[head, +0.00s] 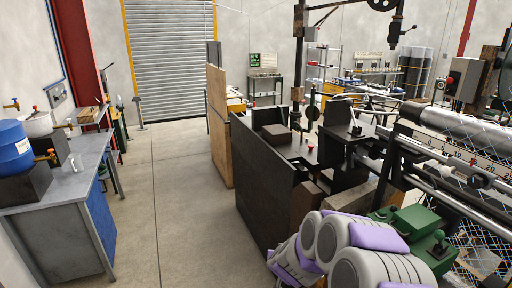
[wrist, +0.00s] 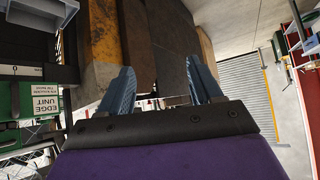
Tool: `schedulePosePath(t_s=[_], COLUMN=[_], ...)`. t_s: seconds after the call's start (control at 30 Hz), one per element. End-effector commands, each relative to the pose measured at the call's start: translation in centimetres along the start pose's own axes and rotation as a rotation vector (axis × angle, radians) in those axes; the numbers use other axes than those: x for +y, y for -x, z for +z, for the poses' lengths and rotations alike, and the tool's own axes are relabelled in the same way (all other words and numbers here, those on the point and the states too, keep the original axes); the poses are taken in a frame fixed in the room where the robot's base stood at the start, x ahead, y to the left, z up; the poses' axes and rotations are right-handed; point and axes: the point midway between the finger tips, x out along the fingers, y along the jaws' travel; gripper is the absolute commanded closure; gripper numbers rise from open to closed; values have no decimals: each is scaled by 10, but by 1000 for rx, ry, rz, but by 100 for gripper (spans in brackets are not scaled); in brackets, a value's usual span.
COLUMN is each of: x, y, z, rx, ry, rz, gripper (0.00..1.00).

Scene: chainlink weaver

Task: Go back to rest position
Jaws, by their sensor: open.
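My gripper (wrist: 158,92) shows in the wrist view with two blue-grey fingers spread well apart. Nothing is between the fingertips. The fingers point toward a dark panel and a worn yellow-brown block (wrist: 104,50) of the machine, and I cannot tell the exact gap. In the head view my grey and purple arm lies folded at the lower right, and the fingers are not visible there.
The chainlink machine (head: 440,150) fills the right side, close to my arm. A dark panel (head: 262,180) stands at its left. A workbench with a blue drum (head: 12,148) is at the left. Open floor (head: 170,190) runs between them to a roller door (head: 168,60).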

Motion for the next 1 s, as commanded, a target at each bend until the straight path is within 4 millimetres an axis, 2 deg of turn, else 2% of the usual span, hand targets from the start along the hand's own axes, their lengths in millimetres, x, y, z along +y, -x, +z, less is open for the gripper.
schedulePosePath(t_s=[0.1,0.2,0.3,0.43,0.57,0.67,1.0], x=[-26,-40,-49,-49,-37,-20,59], y=[35,67,100,145,188,222,327], z=[4,16,32,60,98,128,235], rx=[-55,-124,-196,-304,-428,-525,-842], ry=[2,17,38,73,105,126,123], rz=[-129,-216,-280,-330,-337,-315,-107], gripper=[35,35,35,35,35,35,35])
